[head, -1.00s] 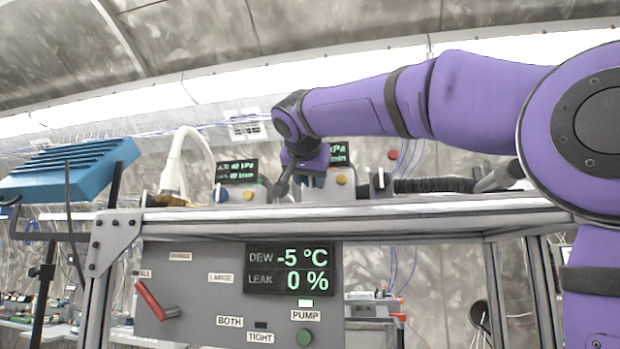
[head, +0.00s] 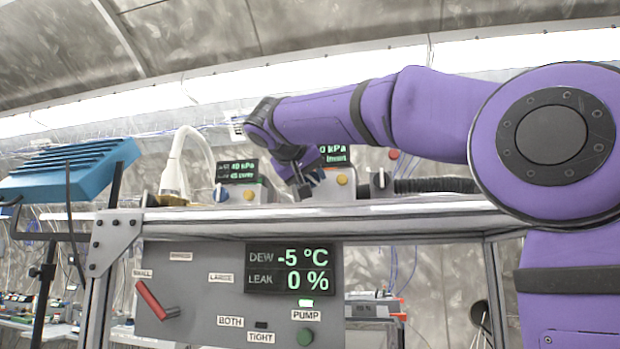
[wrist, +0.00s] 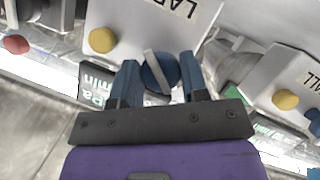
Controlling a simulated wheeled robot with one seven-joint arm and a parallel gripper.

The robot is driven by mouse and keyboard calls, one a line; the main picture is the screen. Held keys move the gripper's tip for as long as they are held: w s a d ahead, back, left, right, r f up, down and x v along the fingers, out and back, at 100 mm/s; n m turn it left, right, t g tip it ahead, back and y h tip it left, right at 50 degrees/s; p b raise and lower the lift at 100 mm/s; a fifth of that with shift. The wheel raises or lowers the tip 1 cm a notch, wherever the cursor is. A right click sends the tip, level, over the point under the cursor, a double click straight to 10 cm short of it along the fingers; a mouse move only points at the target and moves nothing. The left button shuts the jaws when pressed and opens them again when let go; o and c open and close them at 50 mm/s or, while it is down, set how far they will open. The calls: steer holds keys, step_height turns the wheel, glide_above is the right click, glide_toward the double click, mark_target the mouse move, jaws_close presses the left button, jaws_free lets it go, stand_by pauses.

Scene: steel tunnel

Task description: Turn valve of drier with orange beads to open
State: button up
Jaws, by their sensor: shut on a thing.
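My gripper (wrist: 160,68) is shut on a round blue knob (wrist: 168,66) with a pale bar across its face. One finger is on each side of the knob. The knob is on a pale box (wrist: 128,22) with a yellow button and a label that reads in part "LAR". In the head view my gripper (head: 304,188) points down at this box (head: 345,191) on the shelf top, and its fingertips are hard to make out. No orange beads can be seen in either view.
A second box (head: 242,193) with a display stands to the left on the shelf (head: 420,208). A black-knobbed valve (head: 381,181) and dark hose (head: 435,185) are to the right. Below, a grey panel (head: 205,318) carries a red lever (head: 155,300) and a display reading -5 °C and 0 %.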

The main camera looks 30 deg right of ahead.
steer(key=shift+n+h, duration=0.3)
steer(key=shift+n, duration=0.1)
stand_by(0.3)
steer(key=o, duration=0.9)
steer(key=shift+o, duration=0.2)
